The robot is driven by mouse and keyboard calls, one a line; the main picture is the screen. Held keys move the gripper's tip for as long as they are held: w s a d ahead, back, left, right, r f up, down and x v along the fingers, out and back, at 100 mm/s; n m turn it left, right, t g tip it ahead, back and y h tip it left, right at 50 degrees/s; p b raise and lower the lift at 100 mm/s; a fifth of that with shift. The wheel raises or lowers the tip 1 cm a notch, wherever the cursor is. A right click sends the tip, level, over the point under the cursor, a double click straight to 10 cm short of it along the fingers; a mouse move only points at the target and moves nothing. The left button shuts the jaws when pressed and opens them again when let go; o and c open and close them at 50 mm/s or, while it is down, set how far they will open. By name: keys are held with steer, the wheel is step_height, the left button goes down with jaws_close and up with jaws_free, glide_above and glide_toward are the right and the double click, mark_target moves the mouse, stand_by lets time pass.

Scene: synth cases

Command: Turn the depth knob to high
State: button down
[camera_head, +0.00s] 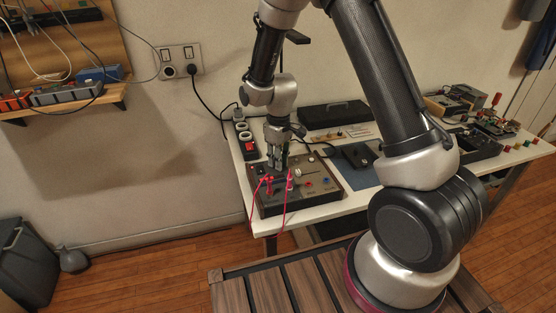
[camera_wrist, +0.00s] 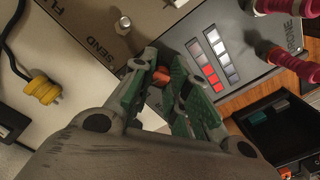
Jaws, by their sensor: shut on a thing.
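My gripper (camera_head: 276,158) is lowered over the left rear part of a dark, wood-sided control box (camera_head: 318,172) on the white bench. In the wrist view my gripper's green-padded fingers (camera_wrist: 165,85) are closed in around a small knob, with an orange-red part (camera_wrist: 158,76) showing between them. The fingers hide most of this knob. No depth label or high mark is readable; its setting cannot be told. The panel near the fingers has a printed SEND label and a silver post (camera_wrist: 123,22).
Red plugs (camera_wrist: 296,66) with red leads (camera_head: 289,200) stand close to my gripper. A strip of red and pale segments (camera_wrist: 212,60) lies beside the fingers. A power strip (camera_head: 245,135) is left of the box, and a black case (camera_head: 335,114) is behind it.

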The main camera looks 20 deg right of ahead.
steer(key=m, duration=1.3)
steer(key=shift+r+m, duration=0.1)
steer(key=shift+m, duration=0.3)
steer(key=m, duration=0.6)
steer(key=shift+t, duration=0.3)
steer(key=m, duration=0.6)
steer(key=shift+m, duration=0.3)
steer(key=c, duration=1.3)
jaws_free()
steer(key=shift+c, duration=0.2)
